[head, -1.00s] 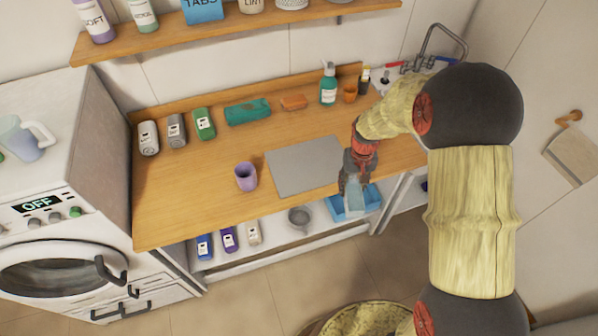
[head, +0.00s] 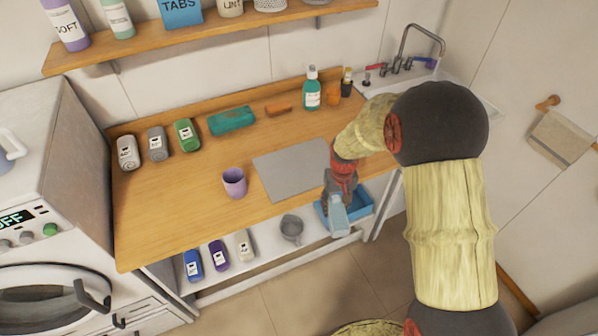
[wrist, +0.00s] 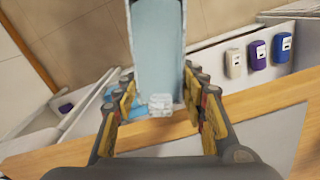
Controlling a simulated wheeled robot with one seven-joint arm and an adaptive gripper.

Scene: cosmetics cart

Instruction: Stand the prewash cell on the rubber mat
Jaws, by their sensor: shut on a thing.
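My gripper (head: 339,186) is shut on the prewash cell (head: 338,215), a translucent pale-blue container. In the head view the cell hangs below my gripper, in front of the counter's edge. In the wrist view my gripper (wrist: 160,100) has a finger on each side of the cell (wrist: 158,45), near its small clear end piece; the other end runs out of the picture. The rubber mat (head: 290,172), a flat grey rectangle, lies bare on the wooden counter, up and left of my gripper.
A purple cup (head: 234,183) stands left of the mat. A blue tray (head: 361,198) is on the shelf below the counter's front edge, with a grey pot (head: 291,229) and several bottles to the left. More bottles and a teal pack (head: 232,120) line the counter's back.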

